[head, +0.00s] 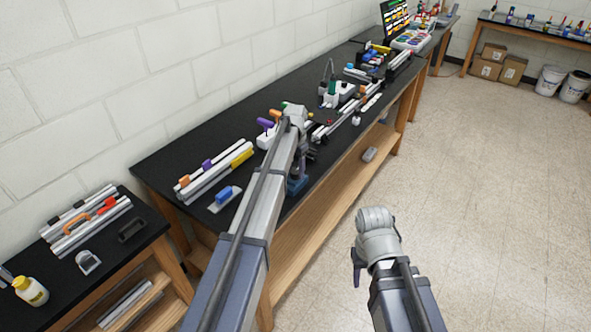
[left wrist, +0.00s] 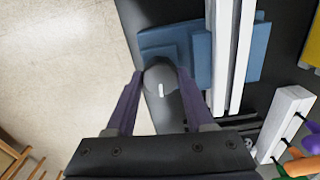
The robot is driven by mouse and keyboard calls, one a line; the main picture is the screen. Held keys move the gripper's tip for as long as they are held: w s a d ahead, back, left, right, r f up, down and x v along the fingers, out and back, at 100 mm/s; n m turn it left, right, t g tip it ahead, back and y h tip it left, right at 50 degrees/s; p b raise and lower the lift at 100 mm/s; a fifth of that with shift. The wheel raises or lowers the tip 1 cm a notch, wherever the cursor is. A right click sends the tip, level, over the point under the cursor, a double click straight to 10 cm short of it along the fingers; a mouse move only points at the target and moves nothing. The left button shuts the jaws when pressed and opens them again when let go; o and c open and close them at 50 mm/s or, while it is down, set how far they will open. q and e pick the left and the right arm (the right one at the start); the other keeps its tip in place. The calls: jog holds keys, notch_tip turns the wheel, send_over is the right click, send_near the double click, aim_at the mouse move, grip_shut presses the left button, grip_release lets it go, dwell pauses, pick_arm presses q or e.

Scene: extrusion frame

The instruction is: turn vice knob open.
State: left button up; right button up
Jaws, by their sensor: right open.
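The vice knob (left wrist: 160,95) is a dark round knob with a short white mark, seen in the left wrist view. In the head view the vice (head: 297,186) shows at the bench's front edge, partly hidden by my left arm. My right gripper (head: 357,267) is open and empty, hanging over the floor right of the bench.
The black bench (head: 165,165) carries extrusion bars, a yellow block (head: 242,158), a blue-handled tool (head: 224,196) and purple- and orange-handled tools (head: 265,123). A lower side table (head: 150,225) stands at the left.

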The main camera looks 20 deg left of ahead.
pick_arm(q)
grip_shut()
